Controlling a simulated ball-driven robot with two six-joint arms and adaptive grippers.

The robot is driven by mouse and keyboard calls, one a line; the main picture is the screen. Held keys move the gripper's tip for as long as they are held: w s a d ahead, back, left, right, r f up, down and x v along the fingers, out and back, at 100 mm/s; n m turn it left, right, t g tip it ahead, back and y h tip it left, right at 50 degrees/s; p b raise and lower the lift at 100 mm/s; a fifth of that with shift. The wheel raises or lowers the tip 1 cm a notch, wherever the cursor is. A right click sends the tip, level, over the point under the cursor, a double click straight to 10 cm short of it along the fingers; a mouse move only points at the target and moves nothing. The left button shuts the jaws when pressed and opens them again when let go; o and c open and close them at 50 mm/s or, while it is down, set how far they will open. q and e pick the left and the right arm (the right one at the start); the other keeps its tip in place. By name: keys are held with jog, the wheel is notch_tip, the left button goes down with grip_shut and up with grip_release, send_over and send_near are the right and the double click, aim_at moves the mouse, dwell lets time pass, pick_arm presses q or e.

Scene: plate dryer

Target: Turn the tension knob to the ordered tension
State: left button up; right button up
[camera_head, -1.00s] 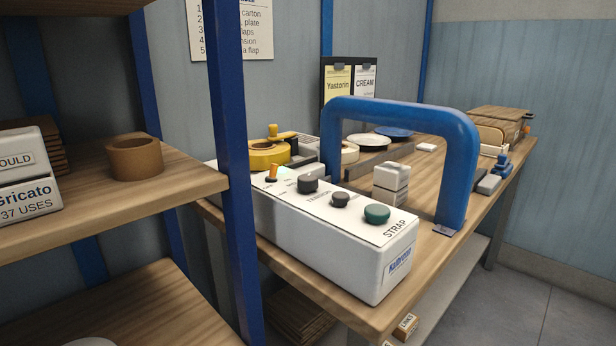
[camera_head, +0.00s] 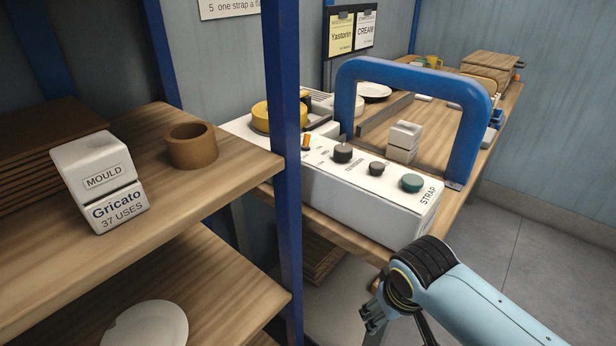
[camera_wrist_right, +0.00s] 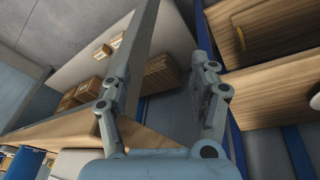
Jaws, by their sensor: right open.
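The white strapping machine (camera_head: 395,212) stands on the wooden bench. I cannot read the tension knob's setting. My right gripper (camera_head: 378,312) is at the lower right in the head view, below and in front of the machine, apart from it. In the right wrist view its two fingers (camera_wrist_right: 160,95) are spread with nothing between them. My left gripper is not in view.
A blue arch (camera_head: 345,95) rises behind the panel. A blue shelf post (camera_head: 285,180) stands left of the machine. The shelf holds a white mould block (camera_head: 95,165) and a brown ring (camera_head: 190,150). Order cards (camera_head: 352,32) hang behind. Floor at the right is clear.

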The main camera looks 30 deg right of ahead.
jog(key=w+r+m+p, duration=0.15)
jog(key=w+r, duration=0.25)
jog(key=r, duration=0.5)
jog(key=w+r+m+p, duration=0.1)
jog(key=w+r+p, duration=0.15)
jog(key=r, duration=0.65)
jog(key=m+h, duration=0.2)
jog(key=m, duration=0.4)
send_near(343, 148)
jog(key=x, duration=0.9)
jog(key=shift+f+p, duration=0.1)
jog(key=shift+p, duration=0.3)
jog(key=shift+c, duration=0.3)
